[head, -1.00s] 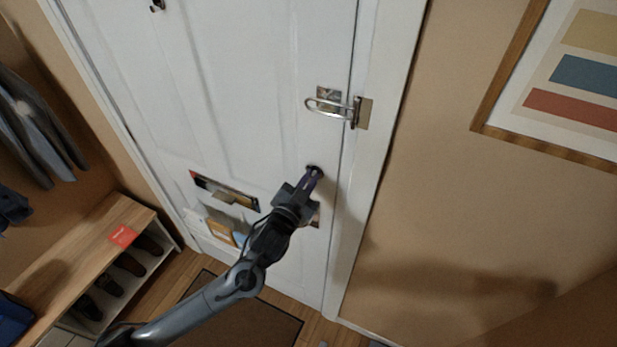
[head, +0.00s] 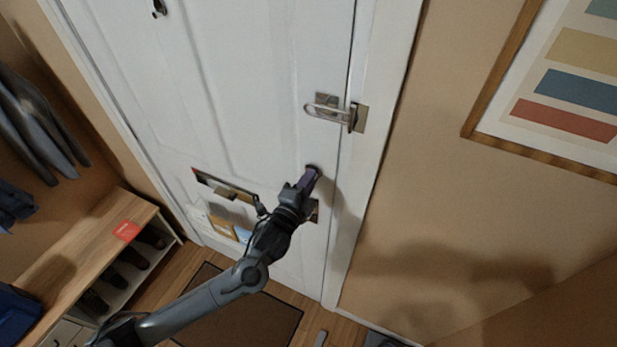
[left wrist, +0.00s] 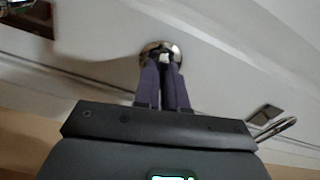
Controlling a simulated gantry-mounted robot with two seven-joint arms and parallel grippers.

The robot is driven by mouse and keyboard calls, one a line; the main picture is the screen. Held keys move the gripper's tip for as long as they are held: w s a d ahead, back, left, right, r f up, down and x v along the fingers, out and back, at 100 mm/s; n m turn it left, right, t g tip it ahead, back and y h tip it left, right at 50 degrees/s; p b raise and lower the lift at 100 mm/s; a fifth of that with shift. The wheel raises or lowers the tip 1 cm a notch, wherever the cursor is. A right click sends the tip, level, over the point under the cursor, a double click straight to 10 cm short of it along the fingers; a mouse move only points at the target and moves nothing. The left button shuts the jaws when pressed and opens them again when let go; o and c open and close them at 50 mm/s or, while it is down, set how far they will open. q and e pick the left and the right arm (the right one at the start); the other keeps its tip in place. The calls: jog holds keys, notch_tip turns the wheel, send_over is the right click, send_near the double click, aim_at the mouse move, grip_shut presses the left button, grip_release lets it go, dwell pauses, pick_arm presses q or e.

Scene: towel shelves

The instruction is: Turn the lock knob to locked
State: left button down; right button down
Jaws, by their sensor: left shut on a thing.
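The lock knob (left wrist: 163,52) shows in the left wrist view as a small light piece on a round metal plate (left wrist: 147,53) on the white door. My left gripper (head: 312,171) is at the door's right side, below the swing-bar latch. In the left wrist view its two purple fingers (left wrist: 163,66) are close together and shut on the knob. The fingertips hide part of the knob, and I cannot tell which way it is turned. In the head view my gripper covers most of the plate. My right gripper is not in view.
The swing-bar latch (head: 327,110) sits above my gripper at the door's edge. A mail slot (head: 225,187) with envelopes below is to the left. A wooden shoe bench (head: 85,243) stands at the lower left. A framed picture (head: 545,150) hangs on the right wall.

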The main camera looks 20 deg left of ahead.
pick_arm(q)
jog(key=shift+m+p, duration=0.35)
jog(key=shift+m, duration=0.75)
jog(key=shift+f, duration=0.1)
jog(key=c, duration=1.2)
grip_release()
jog(key=s+b, duration=0.2)
jog(key=s, duration=0.8)
jog(key=shift+s+a, duration=0.4)
jog(key=shift+a, duration=0.05)
